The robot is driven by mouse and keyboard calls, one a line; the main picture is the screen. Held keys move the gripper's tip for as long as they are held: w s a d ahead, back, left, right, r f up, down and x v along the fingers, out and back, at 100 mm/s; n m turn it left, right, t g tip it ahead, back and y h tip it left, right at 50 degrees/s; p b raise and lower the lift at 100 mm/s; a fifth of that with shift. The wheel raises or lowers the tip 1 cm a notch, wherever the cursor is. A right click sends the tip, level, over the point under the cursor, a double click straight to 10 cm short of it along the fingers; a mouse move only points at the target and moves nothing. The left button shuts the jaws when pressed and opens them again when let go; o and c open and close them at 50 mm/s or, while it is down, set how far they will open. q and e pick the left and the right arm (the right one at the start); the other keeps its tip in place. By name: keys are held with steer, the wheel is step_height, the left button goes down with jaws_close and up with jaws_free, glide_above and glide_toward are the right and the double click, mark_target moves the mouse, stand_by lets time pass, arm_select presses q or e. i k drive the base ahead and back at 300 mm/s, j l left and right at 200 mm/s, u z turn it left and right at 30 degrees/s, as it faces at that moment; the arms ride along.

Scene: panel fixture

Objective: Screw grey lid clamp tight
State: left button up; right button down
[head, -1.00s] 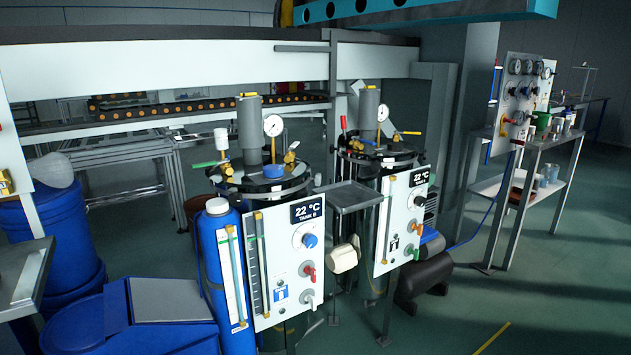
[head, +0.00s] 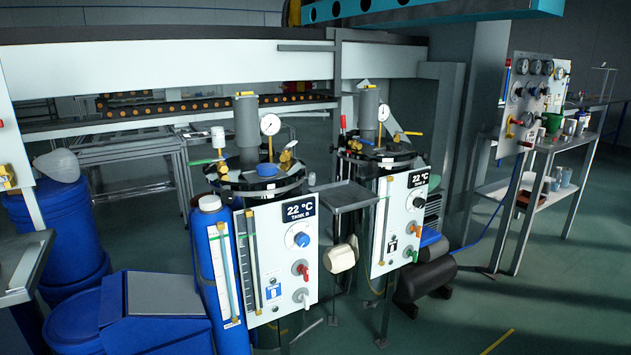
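Tank B (head: 299,222) stands left of centre, with a dark round lid (head: 283,184) carrying a grey cylinder (head: 248,125), a round gauge (head: 270,125), a blue cap (head: 262,169), and green- and yellow-handled fittings. A second tank (head: 403,220) stands to its right, with a similar dark lid (head: 385,160), grey cylinder (head: 369,117) and gauge (head: 384,112). Small fittings sit around both lid rims. They are too small to tell which is a grey lid clamp or whether one is tight. Neither of my grippers is in view.
A small grey tray (head: 343,198) fills the space between the tanks. A blue cylinder (head: 217,262) and blue bins (head: 150,318) crowd the left. A gauge panel (head: 530,95) and shelf (head: 548,190) stand right. Open green floor lies at front right.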

mark_target(310, 179)
steer(key=i+l+u, duration=0.15)
steer(key=u, duration=0.2)
steer(key=i+l+u, duration=0.1)
steer(key=l+u, duration=0.25)
steer(key=i+l+u, duration=0.1)
steer(key=l, duration=0.25)
steer(key=i+l+u, duration=0.1)
steer(key=l, duration=0.3)
steer(key=l+u, duration=0.1)
steer(key=l, duration=0.3)
steer(key=i+l, duration=0.1)
steer(key=l, duration=0.45)
steer(key=i+l, duration=0.1)
steer(key=l, duration=0.5)
steer(key=i+l+u, duration=0.1)
steer(key=l, duration=0.45)
steer(key=i+l, duration=0.1)
steer(key=l, duration=0.5)
